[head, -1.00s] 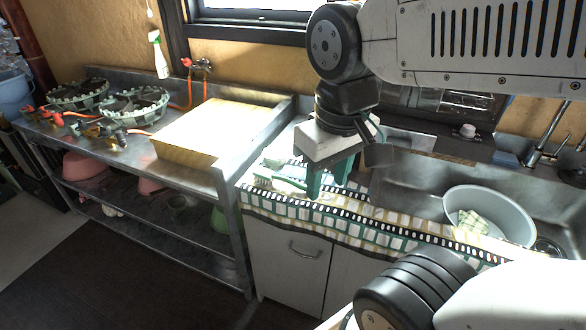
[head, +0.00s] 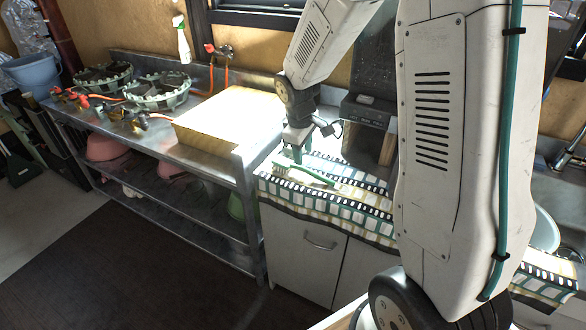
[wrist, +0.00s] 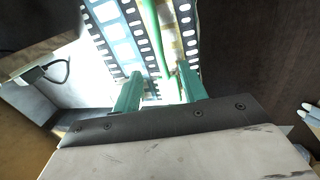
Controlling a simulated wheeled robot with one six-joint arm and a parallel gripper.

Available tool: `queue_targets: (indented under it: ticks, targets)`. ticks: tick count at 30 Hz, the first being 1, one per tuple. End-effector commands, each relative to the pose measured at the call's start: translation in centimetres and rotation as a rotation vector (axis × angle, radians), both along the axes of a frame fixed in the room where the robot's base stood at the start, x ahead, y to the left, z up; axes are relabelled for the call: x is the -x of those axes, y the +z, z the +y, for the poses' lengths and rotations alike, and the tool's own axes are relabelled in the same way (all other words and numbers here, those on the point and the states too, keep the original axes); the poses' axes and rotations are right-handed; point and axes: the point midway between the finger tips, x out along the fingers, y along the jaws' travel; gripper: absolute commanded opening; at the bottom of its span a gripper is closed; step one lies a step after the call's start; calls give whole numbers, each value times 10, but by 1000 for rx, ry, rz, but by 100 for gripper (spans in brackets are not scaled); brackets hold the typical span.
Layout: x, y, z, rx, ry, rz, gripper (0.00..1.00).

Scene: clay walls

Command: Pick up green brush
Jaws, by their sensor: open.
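The green brush (head: 316,174) lies on the film-strip patterned cloth (head: 345,212) on the counter, in the head view. Its bristle end is to the left and its handle points right. My gripper (head: 297,156) is pointed down just above the brush, near its left half. In the wrist view, my gripper (wrist: 158,83) has its two green fingers apart with nothing clasped. The green brush handle (wrist: 154,36) shows beyond and between the fingertips. Whether the fingers touch the brush cannot be told.
A yellow block-like board (head: 228,125) sits on the steel table to the left, with gas burners (head: 157,91) further left. A dark box-like unit (head: 368,115) stands behind the cloth. My arm hides most of the sink. A spray bottle (head: 181,40) hangs on the wall.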

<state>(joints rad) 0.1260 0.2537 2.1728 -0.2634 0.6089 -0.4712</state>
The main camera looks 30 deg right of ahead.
Motion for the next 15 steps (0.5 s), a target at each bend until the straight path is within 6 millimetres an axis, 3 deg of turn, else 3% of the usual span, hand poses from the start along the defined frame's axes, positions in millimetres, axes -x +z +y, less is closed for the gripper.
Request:
queue_targets:
  ticks: [15]
  targets:
    - [-4,-66,-12,-1,0,3,42]
